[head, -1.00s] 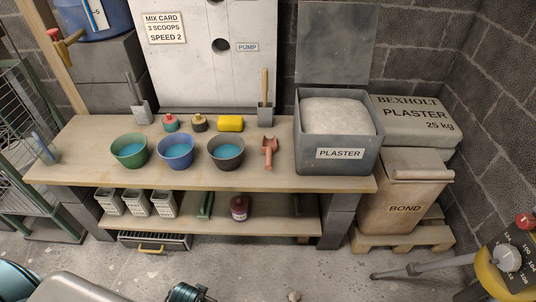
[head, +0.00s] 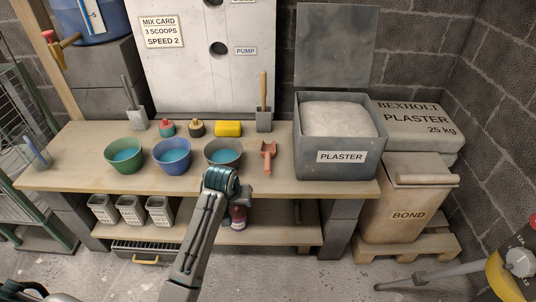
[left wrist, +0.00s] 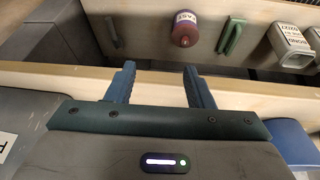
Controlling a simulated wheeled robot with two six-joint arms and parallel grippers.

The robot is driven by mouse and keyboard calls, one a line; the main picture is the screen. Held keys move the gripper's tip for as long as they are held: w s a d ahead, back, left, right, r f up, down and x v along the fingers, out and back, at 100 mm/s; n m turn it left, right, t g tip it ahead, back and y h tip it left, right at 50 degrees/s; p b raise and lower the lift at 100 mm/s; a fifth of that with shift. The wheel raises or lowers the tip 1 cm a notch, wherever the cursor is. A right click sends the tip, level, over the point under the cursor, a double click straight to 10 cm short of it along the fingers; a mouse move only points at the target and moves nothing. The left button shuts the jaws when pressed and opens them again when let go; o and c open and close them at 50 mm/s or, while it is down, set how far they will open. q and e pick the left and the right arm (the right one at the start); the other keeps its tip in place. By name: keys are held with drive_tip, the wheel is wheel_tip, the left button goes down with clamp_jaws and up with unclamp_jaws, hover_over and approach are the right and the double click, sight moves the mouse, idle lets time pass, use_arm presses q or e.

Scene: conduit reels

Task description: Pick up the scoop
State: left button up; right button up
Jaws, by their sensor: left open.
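The scoop (head: 268,157) is orange-red and lies on the bench top (head: 300,186), between the grey bowl and the plaster bin in the head view. Nothing holds it. An arm of mine rises from the bottom of the head view in front of the bench, but no fingertips show there. In the left wrist view my left gripper (left wrist: 160,88) is open, its two blue fingers apart and empty, seen against the bench's front edge. The scoop cannot be made out in that view. My right gripper is not in view.
Green (head: 124,155), blue (head: 172,157) and grey (head: 222,153) bowls stand left of the scoop. The grey plaster bin (head: 341,157) stands right of it. A dark red bottle shows on the lower shelf in the left wrist view (left wrist: 185,30).

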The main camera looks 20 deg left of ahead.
use_arm(q)
drive_tip(key=n, duration=0.1)
approach(267, 158)
drive_tip(key=a, duration=0.1)
drive_tip(key=shift+t+h, duration=0.3)
drive_tip(key=x, duration=0.5)
drive_tip(key=shift+s+a+f+b, duration=0.15)
drive_tip(key=shift+f+b, duration=0.15)
drive_tip(key=shift+f, duration=0.2)
drive_tip(key=x, duration=0.2)
drive_tip(key=d+x, duration=0.1)
drive_tip(key=x, duration=0.2)
drive_tip(key=shift+b, duration=0.3)
drive_tip(key=shift+f, duration=0.15)
clamp_jaws()
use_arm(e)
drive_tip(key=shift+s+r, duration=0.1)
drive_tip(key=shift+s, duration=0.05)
